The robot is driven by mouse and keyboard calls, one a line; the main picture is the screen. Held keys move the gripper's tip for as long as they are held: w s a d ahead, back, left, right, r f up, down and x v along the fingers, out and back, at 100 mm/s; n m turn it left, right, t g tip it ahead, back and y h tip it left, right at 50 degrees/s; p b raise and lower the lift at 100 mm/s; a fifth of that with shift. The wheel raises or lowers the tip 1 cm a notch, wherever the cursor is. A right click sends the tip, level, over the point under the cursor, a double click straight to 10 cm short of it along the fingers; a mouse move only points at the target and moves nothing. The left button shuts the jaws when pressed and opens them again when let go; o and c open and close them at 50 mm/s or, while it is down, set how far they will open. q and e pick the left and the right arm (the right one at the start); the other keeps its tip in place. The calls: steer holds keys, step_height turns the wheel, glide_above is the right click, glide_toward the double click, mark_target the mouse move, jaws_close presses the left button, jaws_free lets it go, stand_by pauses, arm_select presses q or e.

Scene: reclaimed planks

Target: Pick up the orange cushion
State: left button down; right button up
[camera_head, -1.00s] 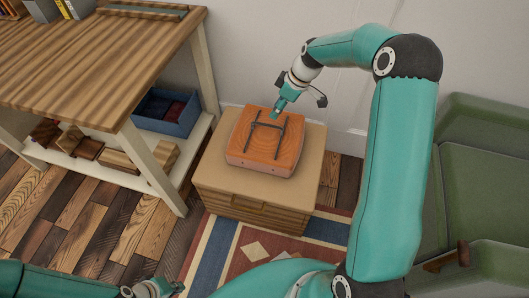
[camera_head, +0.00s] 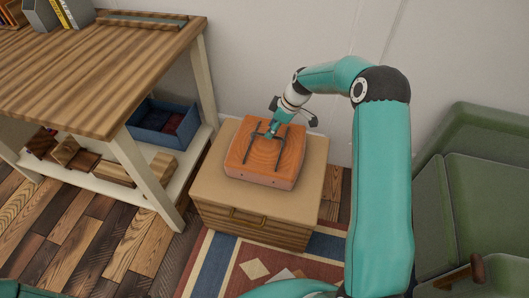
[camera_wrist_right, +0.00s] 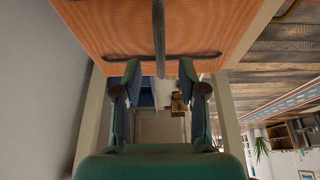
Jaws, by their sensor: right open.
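The orange cushion (camera_head: 263,165) is a squarish orange block with a wood-like grain and dark straps on its top. It lies on a tan-topped cabinet (camera_head: 222,195). My right gripper (camera_head: 272,132) is over the back half of its top, pointing down, with its fingers open. In the right wrist view the cushion (camera_wrist_right: 110,28) fills the top, and the open fingers (camera_wrist_right: 159,72) stand on either side of a dark strap's line, close to the cross strap. Whether they touch the cushion I cannot tell. My left gripper is out of view.
A wooden workbench (camera_head: 95,65) stands at the left, with a blue bin (camera_head: 162,122) and wood offcuts on its lower shelf. A green armchair (camera_head: 485,190) stands at the right. The wall is close behind the cabinet. A patterned rug (camera_head: 225,262) lies in front.

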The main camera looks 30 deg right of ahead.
mark_target(267, 146)
steer(key=b+x, duration=0.1)
steer(key=x, duration=0.4)
steer(key=shift+s+d+f, duration=0.1)
steer(key=shift+f, duration=0.05)
jaws_close()
